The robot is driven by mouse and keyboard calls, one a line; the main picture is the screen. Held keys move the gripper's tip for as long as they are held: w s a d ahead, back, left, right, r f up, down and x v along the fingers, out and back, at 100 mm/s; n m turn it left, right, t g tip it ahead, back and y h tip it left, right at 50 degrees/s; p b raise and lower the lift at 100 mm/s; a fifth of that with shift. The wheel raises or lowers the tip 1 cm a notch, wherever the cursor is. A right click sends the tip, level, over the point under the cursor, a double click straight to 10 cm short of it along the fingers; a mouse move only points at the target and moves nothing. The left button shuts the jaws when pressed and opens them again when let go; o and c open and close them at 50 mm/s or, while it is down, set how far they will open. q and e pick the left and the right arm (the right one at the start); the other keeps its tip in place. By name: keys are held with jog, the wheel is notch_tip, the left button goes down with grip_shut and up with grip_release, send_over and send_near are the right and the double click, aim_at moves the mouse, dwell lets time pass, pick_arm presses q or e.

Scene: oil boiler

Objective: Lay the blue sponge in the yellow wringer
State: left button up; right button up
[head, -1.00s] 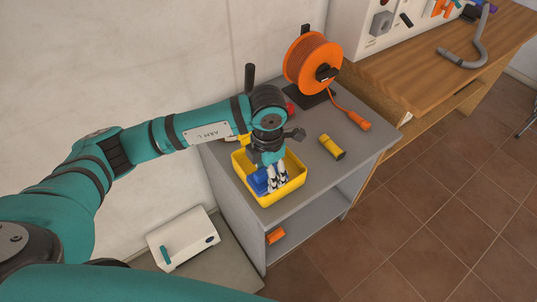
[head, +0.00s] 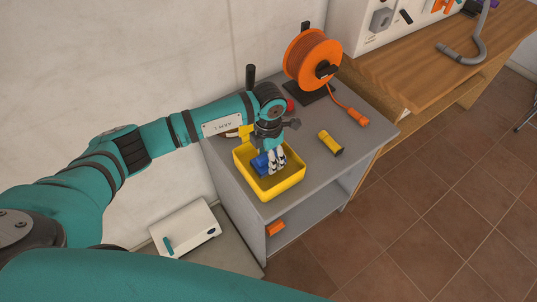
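A yellow open tub (head: 281,188) stands on the grey cabinet top. A yellow piece (head: 246,132) shows at its back edge, partly covered by my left arm; I cannot tell for certain whether this piece or the tub is the wringer. The blue sponge (head: 261,164) is low at the tub's back half, partly hidden by the fingers. My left gripper (head: 275,166) points down into the tub with its pale fingertips close together at the sponge, and appears shut on it. My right gripper is not in view.
A yellow-black flashlight (head: 330,142) lies right of the tub. An orange cable reel (head: 313,58) stands behind, its cable and plug (head: 360,119) to the right. A red object (head: 290,105) is behind my wrist. The cabinet top's front right is clear.

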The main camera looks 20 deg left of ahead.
pick_arm(q)
jog(key=o, duration=1)
jog(key=shift+f, duration=0.15)
jog(key=shift+r, duration=0.5)
notch_tip(320, 180, up, 11)
jog(key=b, duration=0.3)
jog(key=shift+r, duration=0.2)
